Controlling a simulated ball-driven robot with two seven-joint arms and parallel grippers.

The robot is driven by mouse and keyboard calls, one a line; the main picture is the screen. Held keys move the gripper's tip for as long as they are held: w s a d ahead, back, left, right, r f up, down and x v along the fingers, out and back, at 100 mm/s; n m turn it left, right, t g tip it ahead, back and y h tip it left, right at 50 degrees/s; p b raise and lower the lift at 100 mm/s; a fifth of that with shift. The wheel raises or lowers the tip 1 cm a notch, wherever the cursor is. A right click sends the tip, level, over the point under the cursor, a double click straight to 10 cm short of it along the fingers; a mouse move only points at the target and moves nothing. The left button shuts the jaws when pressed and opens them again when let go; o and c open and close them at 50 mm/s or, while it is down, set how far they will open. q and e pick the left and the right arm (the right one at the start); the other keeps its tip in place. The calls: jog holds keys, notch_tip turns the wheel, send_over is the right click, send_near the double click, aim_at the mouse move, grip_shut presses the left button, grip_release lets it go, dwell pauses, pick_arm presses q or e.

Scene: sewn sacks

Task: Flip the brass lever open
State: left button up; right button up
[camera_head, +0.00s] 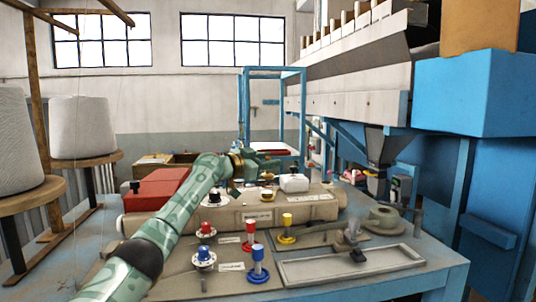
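My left arm reaches in from the lower left across the table. My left gripper (270,160) is above the far part of the table, its fingers pointing right. The fingers look apart, with nothing seen between them. No other lever of brass shows clearly. My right gripper is not in view.
Red (250,234), blue (258,268) and yellow (287,226) knobs stand on the near panel. An empty grey tray (345,282) lies at the front right. A blue machine (470,90) fills the right side.

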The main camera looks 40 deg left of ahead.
pick_arm(q)
jog(key=shift+w, duration=0.2)
grip_shut()
jog(key=shift+r+p, duration=0.15)
jog(key=shift+p, duration=0.25)
jog(key=n+p, duration=0.1)
jog(key=p, duration=0.1)
jog(key=n+g+p, duration=0.1)
jog(key=shift+w+a+r+p, duration=0.2)
jog(key=shift+w+a+p, duration=0.05)
jog(key=shift+a+p, duration=0.1)
jog(key=shift+f+g, duration=0.1)
jog(key=shift+g, duration=0.2)
jog(key=shift+f, duration=0.15)
grip_release()
jog(key=shift+a, duration=0.1)
